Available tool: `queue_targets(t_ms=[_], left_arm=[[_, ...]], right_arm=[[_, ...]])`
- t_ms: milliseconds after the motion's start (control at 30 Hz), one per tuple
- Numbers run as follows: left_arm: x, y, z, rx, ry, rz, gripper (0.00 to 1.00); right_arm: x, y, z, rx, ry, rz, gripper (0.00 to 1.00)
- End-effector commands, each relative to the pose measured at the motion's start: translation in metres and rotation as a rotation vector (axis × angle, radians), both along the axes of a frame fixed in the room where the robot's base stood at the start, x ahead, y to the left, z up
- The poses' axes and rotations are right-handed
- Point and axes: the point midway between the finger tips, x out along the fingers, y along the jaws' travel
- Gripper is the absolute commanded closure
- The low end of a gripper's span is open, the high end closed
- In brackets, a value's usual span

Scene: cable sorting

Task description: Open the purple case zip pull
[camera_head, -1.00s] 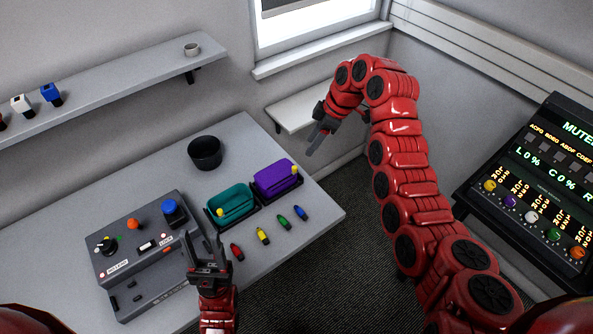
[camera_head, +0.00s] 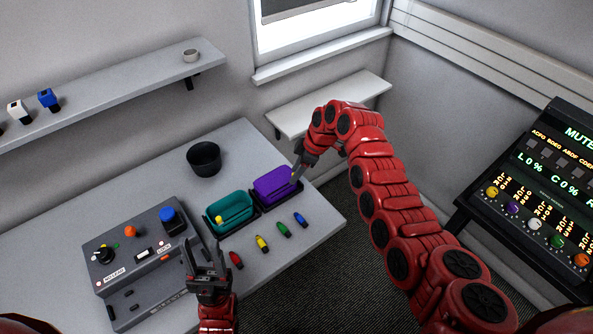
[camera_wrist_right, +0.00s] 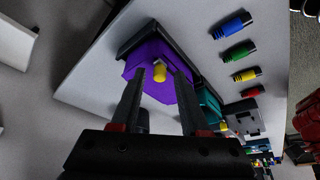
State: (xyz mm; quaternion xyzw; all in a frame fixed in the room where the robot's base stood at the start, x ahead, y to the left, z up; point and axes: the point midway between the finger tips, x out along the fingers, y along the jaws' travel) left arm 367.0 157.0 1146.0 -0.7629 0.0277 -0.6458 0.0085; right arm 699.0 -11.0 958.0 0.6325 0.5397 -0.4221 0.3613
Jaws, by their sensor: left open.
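The purple case (camera_head: 273,184) sits in a dark holder at the table's right part, right of the teal case (camera_head: 230,208). In the right wrist view the purple case (camera_wrist_right: 150,92) carries a yellow zip pull (camera_wrist_right: 159,71) at its near end. My right gripper (camera_head: 298,170) is at that end of the case; in the right wrist view its fingers (camera_wrist_right: 160,82) are apart, with the yellow pull showing between and just beyond the tips. I see no grip on it. My left gripper (camera_head: 203,250) is open and empty, above the table's front by the grey control box.
The grey control box (camera_head: 140,262) with knobs stands at the left. A black cup (camera_head: 204,158) stands behind the cases. Red (camera_head: 236,260), yellow (camera_head: 262,243), green (camera_head: 284,229) and blue (camera_head: 301,219) connectors lie in front of them. A small shelf (camera_head: 350,100) is behind my right arm.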

Motion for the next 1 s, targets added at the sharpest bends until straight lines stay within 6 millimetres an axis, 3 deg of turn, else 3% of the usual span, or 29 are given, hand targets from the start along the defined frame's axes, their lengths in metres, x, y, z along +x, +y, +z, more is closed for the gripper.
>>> queue_targets(t_ms=[33, 233, 1000], left_arm=[[0.0000, 0.0000, 0.0000, 0.000, 0.000, 0.000, 0.50], [0.0000, 0.0000, 0.0000, 0.000, 0.000, 0.000, 0.50], [0.0000, 0.0000, 0.0000, 0.000, 0.000, 0.000, 0.50]], right_arm=[[0.0000, -0.0001, 0.0000, 0.000, 0.000, 0.000, 0.66], [0.0000, -0.0002, -0.0001, 0.000, 0.000, 0.000, 1.00], [0.0000, 0.0000, 0.0003, 0.000, 0.000, 0.000, 1.00]])
